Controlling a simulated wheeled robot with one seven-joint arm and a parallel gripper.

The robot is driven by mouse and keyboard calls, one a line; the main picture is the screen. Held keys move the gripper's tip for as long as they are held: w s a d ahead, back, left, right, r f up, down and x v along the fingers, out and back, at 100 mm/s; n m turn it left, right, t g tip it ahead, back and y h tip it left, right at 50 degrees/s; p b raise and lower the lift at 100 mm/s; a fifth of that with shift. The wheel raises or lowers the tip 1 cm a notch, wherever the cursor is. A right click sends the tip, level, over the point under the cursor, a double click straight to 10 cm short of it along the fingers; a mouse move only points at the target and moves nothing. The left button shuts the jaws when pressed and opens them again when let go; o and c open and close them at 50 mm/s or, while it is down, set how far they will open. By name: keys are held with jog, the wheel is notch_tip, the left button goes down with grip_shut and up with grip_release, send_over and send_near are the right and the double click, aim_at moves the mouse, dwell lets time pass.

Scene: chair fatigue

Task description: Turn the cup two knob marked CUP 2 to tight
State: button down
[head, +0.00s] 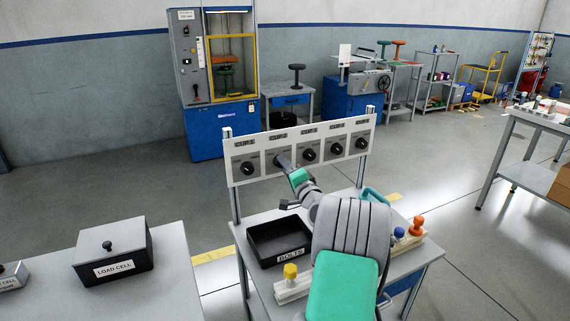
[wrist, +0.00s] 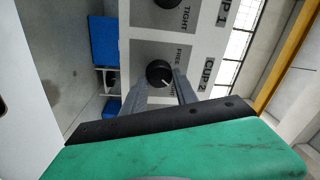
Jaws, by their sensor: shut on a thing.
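The CUP 2 knob (wrist: 158,72) is black and round, on a light panel in the wrist view. Its CUP 2 label and the word FREE are readable; a second word by the knob is mostly hidden by a finger. A pale pointer line on the knob points to the lower right of the picture. My gripper (wrist: 162,86) is shut on this knob, with one grey finger on each side. In the head view my gripper (head: 284,162) reaches the second knob from the left and hides it.
The white panel (head: 230,172) carries several knobs in a row, with the neighbouring knobs (head: 247,168) close by. Below it, a black BOLTS tray (head: 262,253) stands on the workbench. A LOAD CELL box (head: 112,262) is on the left table. Open floor lies behind the panel.

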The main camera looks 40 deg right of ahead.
jog(key=shift+r+m+p, duration=0.1)
jog(key=shift+m+p, duration=0.3)
jog(key=shift+m, duration=0.5)
jog(key=c, duration=1)
grip_release()
jog(key=shift+o, duration=0.2)
jog(key=v, duration=0.7)
jog(key=shift+s+b, duration=0.35)
jog(key=shift+a, duration=0.2)
